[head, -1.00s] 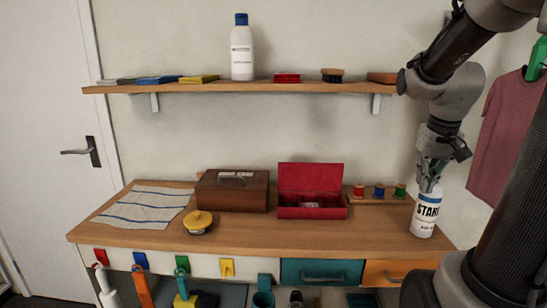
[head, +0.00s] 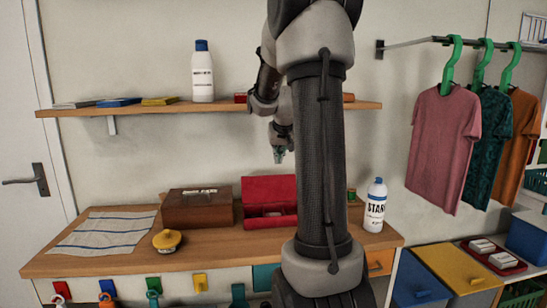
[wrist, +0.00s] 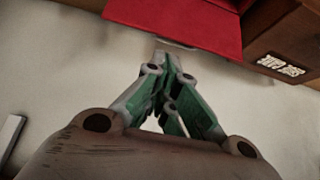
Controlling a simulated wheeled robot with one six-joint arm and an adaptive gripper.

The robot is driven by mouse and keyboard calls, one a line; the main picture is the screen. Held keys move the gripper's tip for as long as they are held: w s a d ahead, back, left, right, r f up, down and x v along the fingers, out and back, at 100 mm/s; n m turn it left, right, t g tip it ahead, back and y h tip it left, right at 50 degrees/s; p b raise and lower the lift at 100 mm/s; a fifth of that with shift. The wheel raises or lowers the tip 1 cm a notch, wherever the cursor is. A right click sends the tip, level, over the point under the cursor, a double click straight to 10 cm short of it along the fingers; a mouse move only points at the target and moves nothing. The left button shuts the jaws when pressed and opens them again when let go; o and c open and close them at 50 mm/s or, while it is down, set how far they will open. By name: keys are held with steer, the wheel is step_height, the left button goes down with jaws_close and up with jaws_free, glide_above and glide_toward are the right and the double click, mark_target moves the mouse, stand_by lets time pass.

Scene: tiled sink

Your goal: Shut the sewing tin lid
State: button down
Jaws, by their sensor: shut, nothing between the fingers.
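The red sewing tin (head: 262,225) stands on the wooden worktop with its lid (head: 265,189) raised upright at the back. My arm hides the tin's right part in the head view. My gripper (head: 279,158) is above the lid, near the wall and below the shelf. It is shut and empty. In the wrist view my gripper's fingertips (wrist: 172,62) point toward the red lid (wrist: 185,22) near the top edge. They look close to the lid's edge; I cannot tell whether they touch it.
A brown wooden box (head: 197,208) stands just left of the tin. A starch bottle (head: 375,206) is at the worktop's right end. A yellow-lidded round pot (head: 167,240) and a striped cloth (head: 104,232) lie left. The wall shelf (head: 215,107) is above my gripper.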

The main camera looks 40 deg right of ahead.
glide_above(271, 187)
steer(key=d, duration=0.3)
step_height(271, 187, down, 6)
steer(key=shift+w+d, duration=0.2)
steer(key=shift+w, duration=0.15)
